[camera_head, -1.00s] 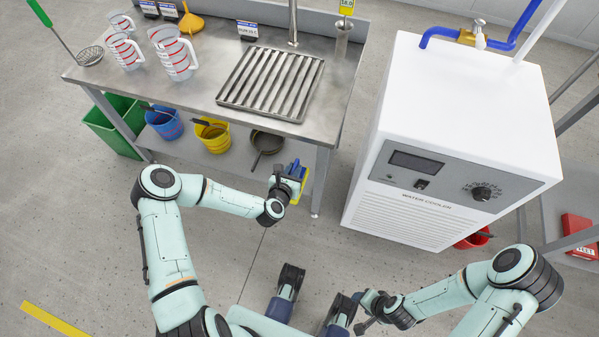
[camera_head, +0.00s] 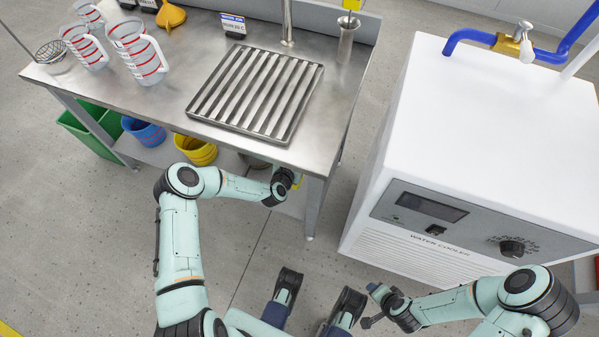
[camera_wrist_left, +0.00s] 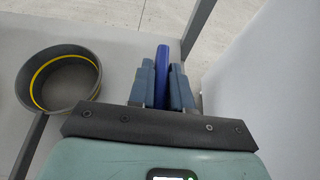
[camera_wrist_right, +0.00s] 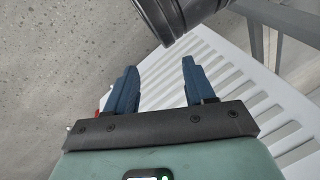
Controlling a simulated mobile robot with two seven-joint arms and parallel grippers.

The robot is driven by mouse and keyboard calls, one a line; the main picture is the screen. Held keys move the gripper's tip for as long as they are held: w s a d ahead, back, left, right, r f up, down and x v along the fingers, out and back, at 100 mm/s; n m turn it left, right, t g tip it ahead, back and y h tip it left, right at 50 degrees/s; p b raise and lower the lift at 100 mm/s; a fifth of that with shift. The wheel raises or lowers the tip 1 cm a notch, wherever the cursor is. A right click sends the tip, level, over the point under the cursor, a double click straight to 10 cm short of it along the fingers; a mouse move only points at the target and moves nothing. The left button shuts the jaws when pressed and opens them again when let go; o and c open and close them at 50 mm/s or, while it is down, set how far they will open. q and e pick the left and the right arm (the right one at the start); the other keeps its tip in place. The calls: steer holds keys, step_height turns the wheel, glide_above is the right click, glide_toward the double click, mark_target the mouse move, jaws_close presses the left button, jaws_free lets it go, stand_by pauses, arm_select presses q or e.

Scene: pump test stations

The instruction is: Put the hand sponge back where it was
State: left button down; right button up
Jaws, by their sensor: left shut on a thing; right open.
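My left gripper (camera_wrist_left: 162,90) is shut on the hand sponge (camera_wrist_left: 162,72), which shows as a thin blue strip between the fingers in the left wrist view. In the head view the gripper is at the bench's front edge, near its right front leg, mostly hidden by my wrist and the worktop. In the left wrist view the sponge is above the lower shelf (camera_wrist_left: 115,35), right of a grey pan. My right gripper (camera_wrist_right: 156,85) is open and empty, in front of the water cooler's slatted face.
The steel bench (camera_head: 190,75) carries measuring jugs (camera_head: 138,50), a funnel (camera_head: 170,15) and a drain grate (camera_head: 258,92). Blue (camera_head: 145,132) and yellow (camera_head: 196,150) buckets and the grey pan (camera_wrist_left: 62,82) are below. The white water cooler (camera_head: 480,140) stands right, beyond a floor gap.

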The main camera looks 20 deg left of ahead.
arm_select(q)
steer(key=f+b, duration=0.1)
steer(key=f, duration=0.4)
steer(key=shift+s+f+b, duration=0.2)
steer(key=shift+f+b, duration=0.2)
step_height(320, 180, down, 3)
steer(key=shift+f+b, duration=0.1)
steer(key=shift+b, duration=0.5)
steer(key=shift+f, duration=0.15)
arm_select(e)
steer(key=s+d+f+g, duration=0.1)
steer(key=s+f, duration=0.2)
steer(key=f, duration=0.2)
steer(key=shift+d, duration=0.25)
steer(key=shift+s, duration=0.1)
arm_select(q)
steer(key=shift+f, duration=0.15)
steer(key=c, duration=1.1)
jaws_free()
steer(key=shift+o, duration=0.2)
arm_select(e)
steer(key=shift+s+f, duration=0.25)
